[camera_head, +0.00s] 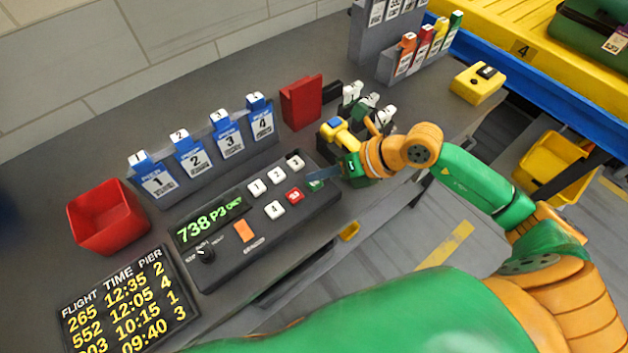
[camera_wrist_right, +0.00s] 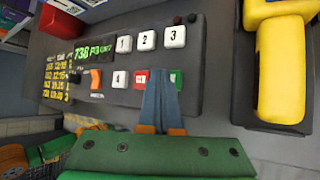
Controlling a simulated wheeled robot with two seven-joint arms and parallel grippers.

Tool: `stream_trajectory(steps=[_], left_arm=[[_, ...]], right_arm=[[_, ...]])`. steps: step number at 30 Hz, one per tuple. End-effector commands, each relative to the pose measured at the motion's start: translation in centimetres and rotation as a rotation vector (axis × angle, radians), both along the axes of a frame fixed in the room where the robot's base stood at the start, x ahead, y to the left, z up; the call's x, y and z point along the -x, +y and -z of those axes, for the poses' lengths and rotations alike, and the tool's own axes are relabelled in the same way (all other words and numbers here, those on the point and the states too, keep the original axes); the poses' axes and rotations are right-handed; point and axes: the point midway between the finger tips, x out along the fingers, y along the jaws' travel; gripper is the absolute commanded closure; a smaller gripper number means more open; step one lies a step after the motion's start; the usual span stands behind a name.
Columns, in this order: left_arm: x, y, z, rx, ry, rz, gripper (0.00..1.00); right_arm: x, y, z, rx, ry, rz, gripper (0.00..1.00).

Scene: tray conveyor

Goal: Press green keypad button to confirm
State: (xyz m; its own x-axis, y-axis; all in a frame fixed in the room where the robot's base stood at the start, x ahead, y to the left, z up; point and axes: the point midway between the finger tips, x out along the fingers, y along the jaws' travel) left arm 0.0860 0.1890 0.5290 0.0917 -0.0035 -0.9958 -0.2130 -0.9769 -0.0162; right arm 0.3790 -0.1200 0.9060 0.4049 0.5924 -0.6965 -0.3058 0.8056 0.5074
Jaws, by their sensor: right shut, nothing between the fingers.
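The dark keypad console (camera_head: 225,262) lies on the grey desk, with a lit green display (camera_head: 210,222), white number buttons, a red button (camera_head: 294,195) and a green button (camera_head: 316,184) at its right end. My right gripper (camera_head: 312,178) is shut and empty, its tips at the green button and partly covering it. In the right wrist view the shut fingers (camera_wrist_right: 160,100) point at the gap between the red button (camera_wrist_right: 141,76) and the green button (camera_wrist_right: 177,79). I cannot tell whether the tips touch the green button. My left gripper is not in view.
A flight board (camera_head: 130,305) and a red bin (camera_head: 105,215) are at the left. A rack of blue numbered cards (camera_head: 205,155) stands behind the console. A red holder (camera_head: 301,102) and a yellow scanner-like device (camera_head: 338,130) are close to my right gripper. A yellow box (camera_head: 477,85) is farther right.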

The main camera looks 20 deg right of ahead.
Motion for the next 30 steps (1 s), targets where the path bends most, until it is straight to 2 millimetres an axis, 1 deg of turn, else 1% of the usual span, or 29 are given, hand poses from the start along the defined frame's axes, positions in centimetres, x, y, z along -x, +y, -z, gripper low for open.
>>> stream_trajectory(steps=[1, 11, 30], left_arm=[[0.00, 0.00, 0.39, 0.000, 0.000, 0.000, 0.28], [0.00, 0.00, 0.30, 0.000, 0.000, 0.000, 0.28], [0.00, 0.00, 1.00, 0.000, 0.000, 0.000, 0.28]], right_arm=[[0.00, -0.01, 0.41, 0.000, 0.000, 0.000, 1.00], [0.00, -0.01, 0.32, 0.000, 0.000, 0.000, 1.00], [0.00, -0.01, 1.10, 0.000, 0.000, 0.000, 1.00]])
